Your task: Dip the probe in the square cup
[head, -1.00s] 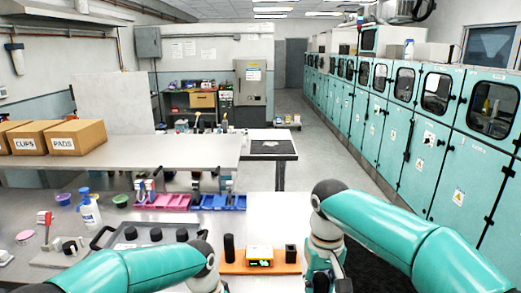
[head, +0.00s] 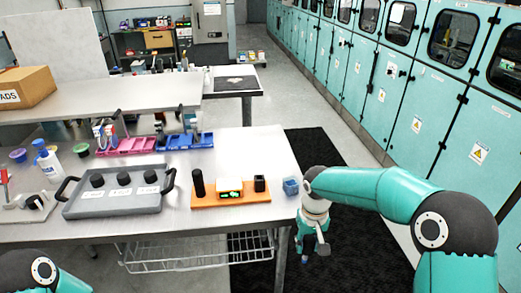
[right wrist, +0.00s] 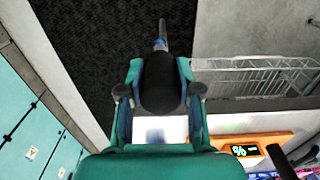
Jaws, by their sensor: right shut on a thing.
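My right gripper (head: 312,243) hangs off the table's right edge, lower than the top, above the dark mat. In the right wrist view it is shut on the probe (right wrist: 161,82), a thick black handle with a blue band and a narrow grey tip. In the head view the gripper mostly hides the probe. A small blue square cup (head: 291,186) stands at the table's right edge, up and left of the gripper, apart from it. Its inside is hard to make out. My left arm shows at the lower left, but its gripper is out of frame.
An orange board (head: 228,201) left of the cup carries a black cylinder (head: 198,184), a lit meter (head: 229,189) and a dark square holder (head: 260,185). A grey tray (head: 116,206) with black knobs lies further left. A wire shelf (head: 200,255) hangs under the table (head: 262,148).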

